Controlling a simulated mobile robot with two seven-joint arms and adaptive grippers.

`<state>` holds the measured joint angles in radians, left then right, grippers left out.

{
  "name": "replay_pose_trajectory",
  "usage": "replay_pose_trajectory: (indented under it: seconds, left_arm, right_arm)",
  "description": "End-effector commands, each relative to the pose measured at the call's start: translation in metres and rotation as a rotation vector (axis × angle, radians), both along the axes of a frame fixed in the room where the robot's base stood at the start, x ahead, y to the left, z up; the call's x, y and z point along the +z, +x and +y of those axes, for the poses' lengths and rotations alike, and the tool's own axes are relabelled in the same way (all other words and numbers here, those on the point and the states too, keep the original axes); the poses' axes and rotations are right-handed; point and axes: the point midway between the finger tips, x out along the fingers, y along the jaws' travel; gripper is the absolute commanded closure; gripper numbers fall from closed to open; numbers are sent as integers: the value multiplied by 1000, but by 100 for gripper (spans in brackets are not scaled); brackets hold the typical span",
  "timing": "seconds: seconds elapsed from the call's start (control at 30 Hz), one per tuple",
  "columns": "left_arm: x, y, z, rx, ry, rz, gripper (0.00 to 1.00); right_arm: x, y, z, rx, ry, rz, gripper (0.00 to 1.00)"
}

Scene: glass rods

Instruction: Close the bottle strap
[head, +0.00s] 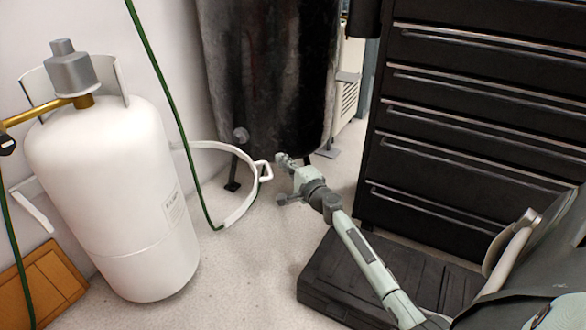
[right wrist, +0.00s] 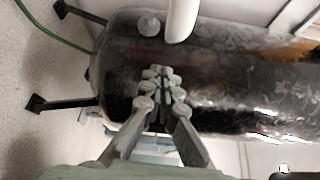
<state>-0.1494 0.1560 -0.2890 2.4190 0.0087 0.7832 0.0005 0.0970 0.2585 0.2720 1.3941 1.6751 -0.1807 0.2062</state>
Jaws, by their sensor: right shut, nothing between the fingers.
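The white gas bottle (head: 115,190) stands upright against the wall at the left of the head view. The white strap (head: 240,209) is open: its curved arm swings out to the right of the bottle, with a looped handle (head: 265,171) at its free end. A shorter white piece (head: 35,207) sticks out left of the bottle. My right gripper (head: 281,160) is shut and empty, just right of the handle; I cannot tell whether they touch. In the right wrist view, the shut fingers (right wrist: 161,75) lie below a white bar (right wrist: 183,18), probably part of the strap. My left gripper is not in view.
A dark metal tank (head: 268,75) on legs stands behind the strap. A black drawer cabinet (head: 470,120) is at the right, with a black case (head: 335,270) on the floor before it. Floor between bottle and case is clear.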

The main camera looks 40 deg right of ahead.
Motion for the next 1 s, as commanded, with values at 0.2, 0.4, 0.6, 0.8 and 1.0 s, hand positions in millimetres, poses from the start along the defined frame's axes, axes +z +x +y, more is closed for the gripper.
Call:
replay_pose_trajectory:
  seconds: [0.2, 0.4, 0.6, 0.8, 1.0]
  left_arm:
    - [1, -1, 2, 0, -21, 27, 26]
    - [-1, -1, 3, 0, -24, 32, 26]
    - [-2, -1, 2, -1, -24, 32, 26]
    - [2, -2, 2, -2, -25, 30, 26]
    - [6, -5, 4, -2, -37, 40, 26]
  right_arm:
    - [4, -7, 25, 1, 3, 2, 100]
    - [3, -8, 29, 1, 1, 3, 100]
    - [3, -8, 29, 1, 1, 3, 100]
    - [2, -11, 36, -17, 4, 4, 100]
    - [3, -26, 62, -91, 8, 5, 100]
